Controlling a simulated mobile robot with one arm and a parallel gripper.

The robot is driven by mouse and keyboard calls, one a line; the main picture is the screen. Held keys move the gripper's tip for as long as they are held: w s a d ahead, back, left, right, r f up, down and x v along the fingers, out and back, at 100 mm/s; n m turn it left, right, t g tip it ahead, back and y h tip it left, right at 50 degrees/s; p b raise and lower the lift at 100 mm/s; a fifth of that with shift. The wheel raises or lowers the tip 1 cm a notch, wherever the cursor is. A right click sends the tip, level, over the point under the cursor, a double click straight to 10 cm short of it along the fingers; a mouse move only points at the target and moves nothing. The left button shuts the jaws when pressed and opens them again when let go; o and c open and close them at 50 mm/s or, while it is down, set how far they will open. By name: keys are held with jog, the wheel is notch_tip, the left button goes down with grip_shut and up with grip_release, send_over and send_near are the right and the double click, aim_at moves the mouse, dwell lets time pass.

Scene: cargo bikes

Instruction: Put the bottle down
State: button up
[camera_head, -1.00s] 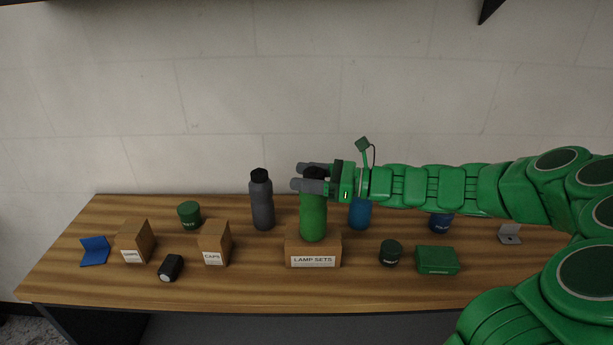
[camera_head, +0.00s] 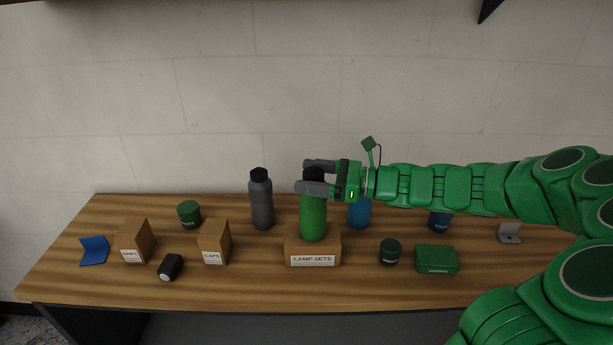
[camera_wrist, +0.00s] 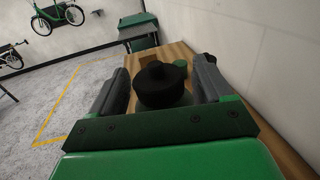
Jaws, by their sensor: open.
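The green bottle (camera_head: 313,218) stands upright on the "LAMP SETS" box (camera_head: 322,259), or just in front of part of it; the contact at its base is hard to tell. Its black cap (camera_wrist: 163,85) lies between my fingers in the wrist view. My gripper (camera_head: 318,178) is open, one finger on either side of the cap at the bottle's top. In the wrist view a gap shows between the cap and the right finger. A grey bottle (camera_head: 262,202) stands to the left, and a blue bottle (camera_head: 359,214) stands behind on the right, partly hidden by my gripper.
On the wooden table (camera_head: 110,285) are a "CAPS" box (camera_head: 215,243), another carton (camera_head: 137,241), a black cylinder (camera_head: 171,267), green tins (camera_head: 189,213) (camera_head: 390,252), a green case (camera_head: 437,260) and a blue bracket (camera_head: 94,251). The front strip is clear. A wall stands behind.

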jog(key=s+d, duration=0.2)
jog(key=d, duration=0.8)
jog(key=shift+d, duration=0.2)
